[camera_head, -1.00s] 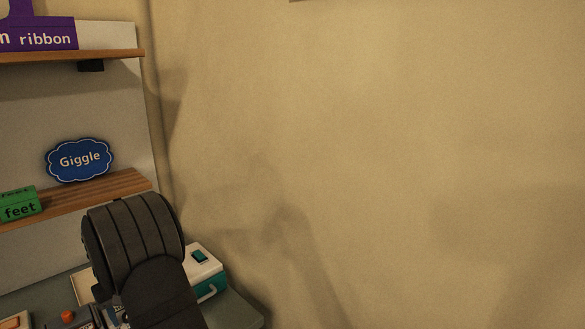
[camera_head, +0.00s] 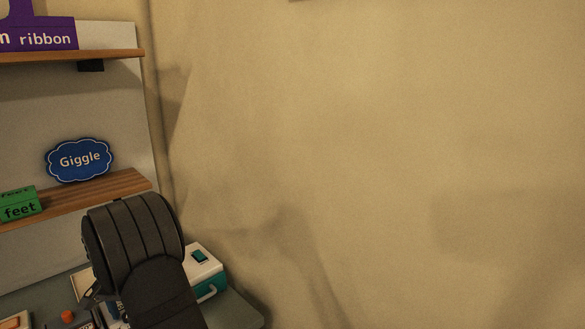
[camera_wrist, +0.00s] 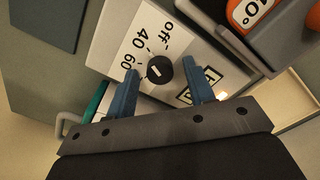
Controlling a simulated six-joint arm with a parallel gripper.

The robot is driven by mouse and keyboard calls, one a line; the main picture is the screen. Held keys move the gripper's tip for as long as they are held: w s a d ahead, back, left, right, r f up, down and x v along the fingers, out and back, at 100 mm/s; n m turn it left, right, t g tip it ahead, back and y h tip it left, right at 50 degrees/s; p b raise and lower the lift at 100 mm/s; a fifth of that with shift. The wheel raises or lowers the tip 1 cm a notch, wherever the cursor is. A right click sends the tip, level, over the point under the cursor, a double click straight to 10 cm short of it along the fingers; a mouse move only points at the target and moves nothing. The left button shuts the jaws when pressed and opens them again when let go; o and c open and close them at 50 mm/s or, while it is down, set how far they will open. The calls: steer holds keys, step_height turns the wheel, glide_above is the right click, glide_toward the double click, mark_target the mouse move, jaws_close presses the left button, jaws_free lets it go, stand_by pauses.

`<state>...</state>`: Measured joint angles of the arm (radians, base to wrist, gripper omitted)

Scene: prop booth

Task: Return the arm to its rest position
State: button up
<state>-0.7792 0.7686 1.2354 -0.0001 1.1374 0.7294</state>
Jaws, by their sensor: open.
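In the wrist view, my gripper (camera_wrist: 160,66) is open, with its two blue fingers spread apart. A round black knob (camera_wrist: 159,70) with a white mark shows between the fingertips, with gaps on both sides. The knob sits on a white dial plate (camera_wrist: 150,38) printed "off", "40" and "60". I cannot tell how far the fingers are from the plate. In the head view, my dark arm rises at the lower left and hides most of my gripper.
An orange-framed display (camera_wrist: 247,12) is beside the dial. A white and teal box with a handle (camera_head: 207,272) stands right of my arm. Shelves hold a blue "Giggle" sign (camera_head: 79,160) and a green "feet" block (camera_head: 18,205). Bare wall (camera_head: 380,150) fills the right side.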

steer(key=shift+r+m, duration=0.3)
steer(key=shift+r, duration=2.45)
steer(key=shift+r, duration=0.15)
step_height(320, 180, up, 10)
